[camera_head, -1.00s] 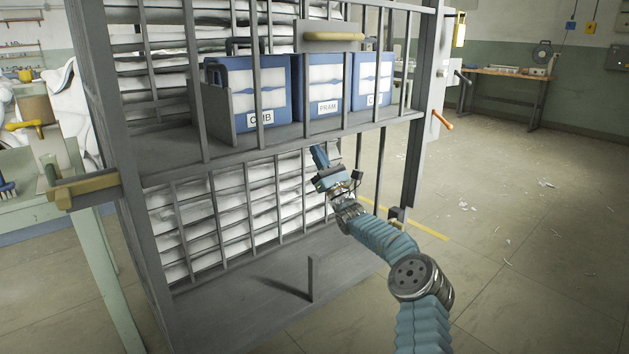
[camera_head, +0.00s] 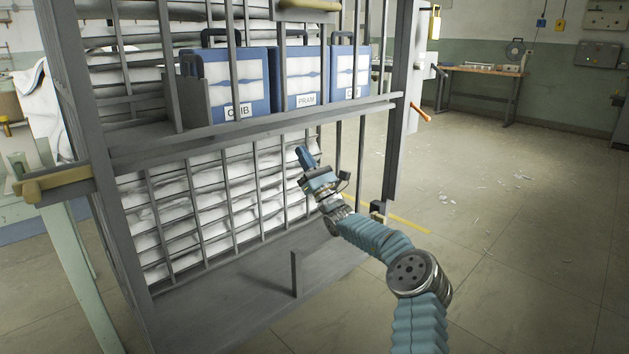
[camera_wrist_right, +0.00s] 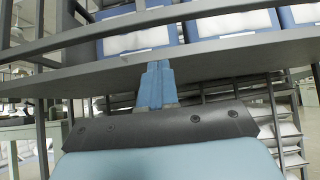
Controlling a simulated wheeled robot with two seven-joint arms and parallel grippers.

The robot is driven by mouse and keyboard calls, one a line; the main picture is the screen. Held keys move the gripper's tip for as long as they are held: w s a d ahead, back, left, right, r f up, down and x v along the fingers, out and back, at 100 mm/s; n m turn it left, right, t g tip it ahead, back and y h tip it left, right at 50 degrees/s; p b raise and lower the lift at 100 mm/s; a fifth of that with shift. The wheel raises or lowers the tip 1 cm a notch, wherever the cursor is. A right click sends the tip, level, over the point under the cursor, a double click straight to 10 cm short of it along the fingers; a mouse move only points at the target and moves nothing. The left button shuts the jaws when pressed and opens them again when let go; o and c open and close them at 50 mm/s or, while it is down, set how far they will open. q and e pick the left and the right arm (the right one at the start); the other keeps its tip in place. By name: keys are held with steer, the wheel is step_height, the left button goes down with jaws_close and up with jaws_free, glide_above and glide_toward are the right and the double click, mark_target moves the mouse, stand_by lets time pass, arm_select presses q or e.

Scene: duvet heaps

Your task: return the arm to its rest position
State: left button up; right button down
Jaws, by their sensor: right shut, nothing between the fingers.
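My right arm (camera_head: 385,250) comes in from the lower right in the head view, bent, with its blue bellows sleeves showing. My right gripper (camera_head: 304,157) is at its end, shut and empty, pointing up and to the left. In the picture it lies just below the edge of the rack's shelf (camera_head: 250,133). In the right wrist view the blue closed fingers (camera_wrist_right: 156,88) point toward the underside of that shelf. Whether they touch it I cannot tell. My left gripper is not in view.
The grey barred rack (camera_head: 85,150) holds blue labelled boxes (camera_head: 240,85) on its shelf and white folded bedding (camera_head: 215,200) behind bars below. A short post (camera_head: 296,273) stands on its lower deck. Open floor (camera_head: 520,230) lies to the right, with scattered white scraps.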

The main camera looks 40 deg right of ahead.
steer(key=v, duration=0.6)
steer(key=w+a+f+n+g+y, duration=0.2)
steer(key=a+f+n+g+y, duration=0.2)
steer(key=a+f, duration=0.3)
steer(key=w+a+f+n+g+y, duration=0.3)
steer(key=a+f+y, duration=0.15)
steer(key=a, duration=0.55)
steer(key=s+a+f+n+g+y, duration=0.1)
steer(key=s+a+f+n+g, duration=0.3)
steer(key=a+f, duration=0.5)
steer(key=s+a+f+n+g, duration=0.25)
steer(key=a+f+g, duration=0.35)
steer(key=a+f, duration=0.3)
steer(key=s+a+f+n+g+h, duration=0.2)
steer(key=s+a+f+n+g, duration=0.25)
steer(key=s+f, duration=0.4)
steer(key=s+a+f+n+g+h, duration=0.2)
steer(key=s+a+f+n+g, duration=0.25)
steer(key=s+f, duration=0.4)
steer(key=s+f+n+h, duration=0.2)
steer(key=s+n, duration=0.3)
steer(key=s, duration=0.3)
steer(key=s+d+f+n+h, duration=0.1)
steer(key=s+n, duration=0.4)
steer(key=s, duration=0.3)
steer(key=shift+s+f+n+h, duration=0.15)
steer(key=shift+f+n+h, duration=0.2)
steer(key=shift+f, duration=0.05)
